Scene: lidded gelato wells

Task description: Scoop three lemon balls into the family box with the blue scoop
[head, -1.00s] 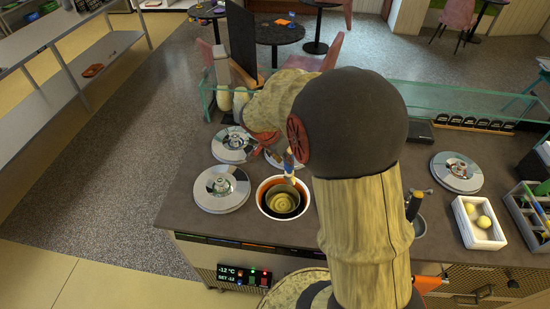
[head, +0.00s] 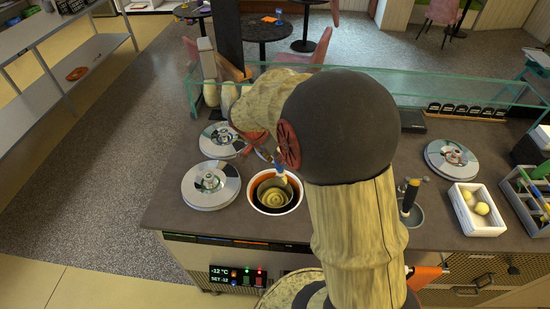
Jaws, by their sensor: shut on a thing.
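My gripper (head: 259,150) hangs over the open gelato well (head: 252,198), largely hidden behind my own arm. It is shut on the blue scoop (head: 281,176), whose pale and blue handle shows and slants down to the well's back right rim. The scoop's bowl cannot be made out clearly. The well has a white rim, an orange inner wall and pale yellow lemon gelato (head: 274,198) low inside, with ring-shaped marks. The white family box (head: 484,231) stands on the counter at the right, with two yellow balls (head: 481,208) showing in it.
Round steel lids lie left of the well (head: 210,186), behind it (head: 219,140) and at the right (head: 452,157). A glass guard (head: 430,90) runs along the counter's back. A tool caddy (head: 528,200) is at the far right.

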